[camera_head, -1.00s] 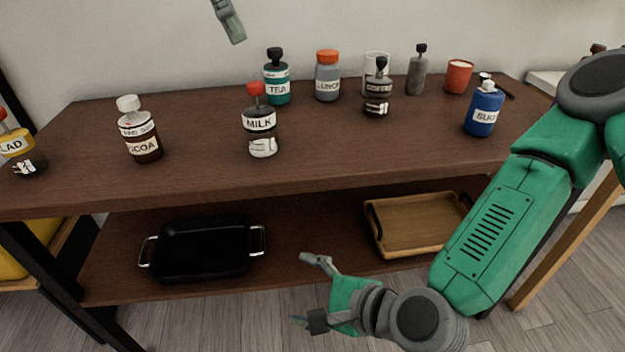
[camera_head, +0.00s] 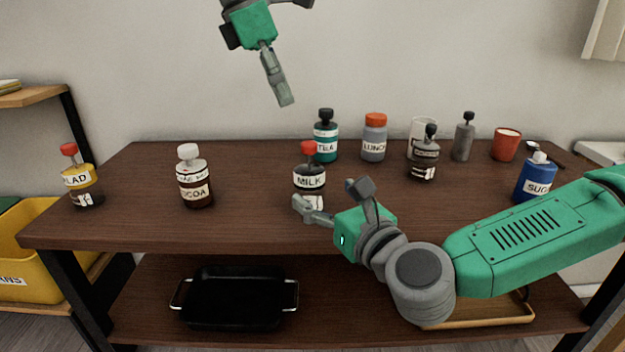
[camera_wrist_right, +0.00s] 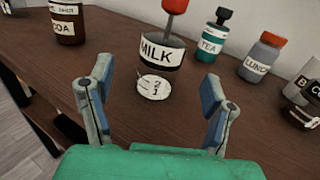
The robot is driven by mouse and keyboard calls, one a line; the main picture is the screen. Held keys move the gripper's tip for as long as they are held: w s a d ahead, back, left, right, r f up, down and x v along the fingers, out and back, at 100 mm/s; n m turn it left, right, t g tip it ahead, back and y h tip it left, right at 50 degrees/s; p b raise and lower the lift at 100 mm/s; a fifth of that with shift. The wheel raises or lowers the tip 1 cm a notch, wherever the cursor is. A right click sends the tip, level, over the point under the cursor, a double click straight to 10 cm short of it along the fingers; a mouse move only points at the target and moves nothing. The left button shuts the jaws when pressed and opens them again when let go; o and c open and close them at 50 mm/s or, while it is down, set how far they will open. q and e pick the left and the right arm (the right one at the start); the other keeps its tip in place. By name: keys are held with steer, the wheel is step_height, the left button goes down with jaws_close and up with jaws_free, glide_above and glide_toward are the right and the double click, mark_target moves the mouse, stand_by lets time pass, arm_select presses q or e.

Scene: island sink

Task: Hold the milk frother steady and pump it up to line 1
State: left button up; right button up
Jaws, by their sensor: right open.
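The milk frother (camera_head: 309,181) is a dark jar with a MILK label and a red knob. It stands upright near the front of the table top. In the right wrist view the milk frother (camera_wrist_right: 158,58) is ahead, between the two fingers and beyond their tips, with its red knob raised on a rod. A white patch with marks is low on its front. My right gripper (camera_head: 335,194) is open and empty at the table's front edge, just in front of the frother; both fingers show in the wrist view (camera_wrist_right: 160,90). My left gripper (camera_head: 285,98) is high above the frother; its jaw state is unclear.
A cocoa jar (camera_head: 194,178) and a salad jar (camera_head: 81,178) stand to the left. Behind are a tea jar (camera_head: 326,136), a lunch jar (camera_head: 374,138), a coffee jar (camera_head: 424,155) and a red cup (camera_head: 506,145). A sugar bottle (camera_head: 536,180) stands right. A black pan (camera_head: 235,298) lies below.

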mark_target(319, 184)
steer(key=x, duration=0.5)
steer(key=shift+w+a, duration=0.1)
steer(key=shift+w, duration=0.85)
steer(key=shift+w+a, duration=0.1)
steer(key=shift+a, duration=0.35)
steer(key=shift+c, duration=0.4)
steer(key=shift+a, duration=0.1)
steer(key=c, duration=1.3)
steer(key=o, duration=0.4)
steer(key=shift+d, duration=0.55)
steer(key=c, duration=0.4)
